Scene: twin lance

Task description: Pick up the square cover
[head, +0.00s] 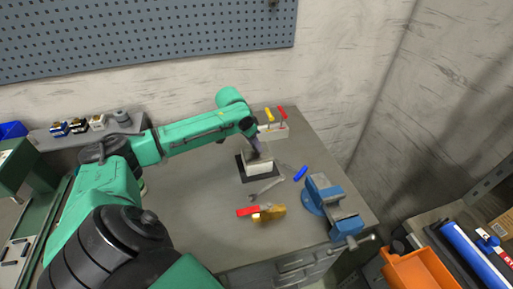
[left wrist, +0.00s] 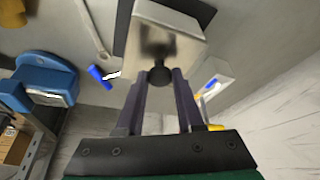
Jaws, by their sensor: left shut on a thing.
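The square cover (head: 259,160) is a pale, square metallic block over a black square base (head: 241,169) on the workbench. In the left wrist view the cover (left wrist: 158,27) fills the upper middle, with a dark round knob (left wrist: 160,75) facing me. My left gripper (head: 257,151) comes down from above, and its two dark purple fingers (left wrist: 159,82) are shut on the knob. The fingers hide part of the cover in the head view. I cannot tell whether the cover is clear of the base. My right gripper is not in view.
A blue vise (head: 326,198) stands at the right edge. A pale rack (head: 274,132) with red and yellow-handled tools stands behind.

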